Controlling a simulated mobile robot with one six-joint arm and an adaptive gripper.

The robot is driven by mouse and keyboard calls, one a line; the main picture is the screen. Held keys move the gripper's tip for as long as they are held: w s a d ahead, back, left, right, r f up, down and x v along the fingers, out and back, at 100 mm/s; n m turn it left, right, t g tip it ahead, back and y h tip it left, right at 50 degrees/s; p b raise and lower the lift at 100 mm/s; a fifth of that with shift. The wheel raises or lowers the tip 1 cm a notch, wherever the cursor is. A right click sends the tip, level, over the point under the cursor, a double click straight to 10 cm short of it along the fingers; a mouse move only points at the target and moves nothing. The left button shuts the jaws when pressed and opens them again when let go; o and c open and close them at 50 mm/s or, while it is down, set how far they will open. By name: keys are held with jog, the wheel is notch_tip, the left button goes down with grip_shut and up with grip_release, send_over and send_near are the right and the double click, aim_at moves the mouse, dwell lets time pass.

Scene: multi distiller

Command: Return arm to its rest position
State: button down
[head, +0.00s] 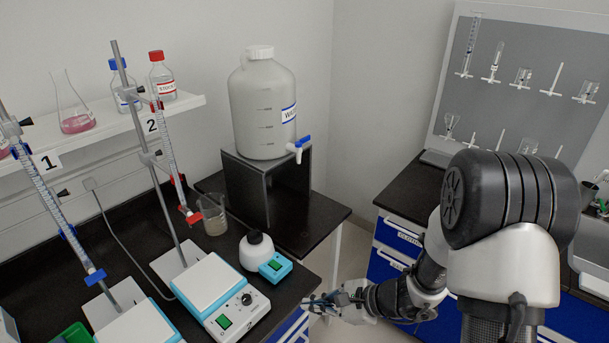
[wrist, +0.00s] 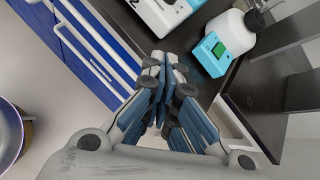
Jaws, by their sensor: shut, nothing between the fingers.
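My gripper (head: 309,303) is at the front right edge of the black bench in the head view, low beside the stirrer. Its fingers are brought together and hold nothing. In the wrist view the gripper (wrist: 165,62) points toward the bench edge, with the blue finger pads close together. My arm (head: 430,265) reaches in from the right of the head view, bent at the large black joint.
A large water container (head: 264,108) sits on a black stand (head: 250,190). Blue cabinets (head: 392,240) stand at right. Floor shows between the benches.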

jog(key=s+r+n+g+h, duration=0.2)
jog(key=s+r+n+g, duration=0.1)
jog(key=s+r+n, duration=1.05)
jog(key=s+d+r+n+t+h, duration=0.3)
jog(key=s+d+r+h, duration=0.4)
jog(key=d, duration=0.4)
notch_tip(320, 180, up, 2)
jog(key=shift+s+d+n+h, duration=0.15)
jog(key=shift+s+n+h, duration=0.25)
jog(key=shift+s+n, duration=0.3)
